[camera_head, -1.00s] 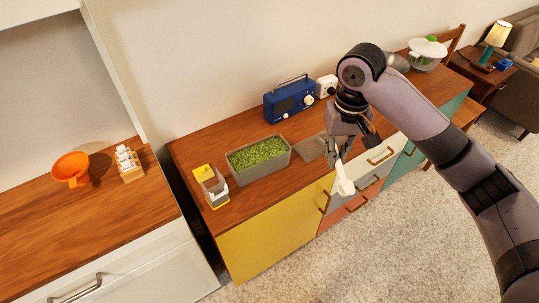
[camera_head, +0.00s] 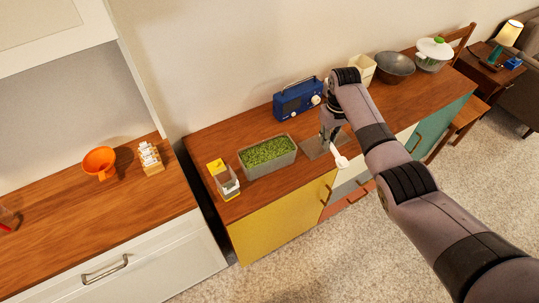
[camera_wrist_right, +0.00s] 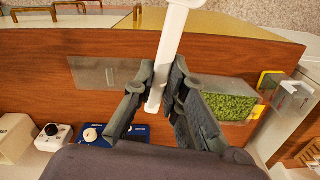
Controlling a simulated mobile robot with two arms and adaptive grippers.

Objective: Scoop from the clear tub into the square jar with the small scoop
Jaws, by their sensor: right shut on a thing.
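My right gripper (camera_head: 330,135) is shut on the white small scoop (camera_head: 341,161), above the wooden counter's front edge. In the right wrist view the pale handle of the scoop (camera_wrist_right: 169,55) runs between the two fingers (camera_wrist_right: 158,92). The clear tub (camera_head: 243,171), full of green bits, stands on the counter to the left of the gripper. A small clear square container (camera_head: 230,188), which looks like the square jar, stands left of the tub beside a yellow piece (camera_head: 215,166). My left gripper is not in view.
A blue radio (camera_head: 292,103) stands behind. A cream container (camera_head: 366,66), grey bowl (camera_head: 394,66) and lidded pot (camera_head: 433,55) stand at the right. An orange funnel-like dish (camera_head: 99,161) is on the left counter.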

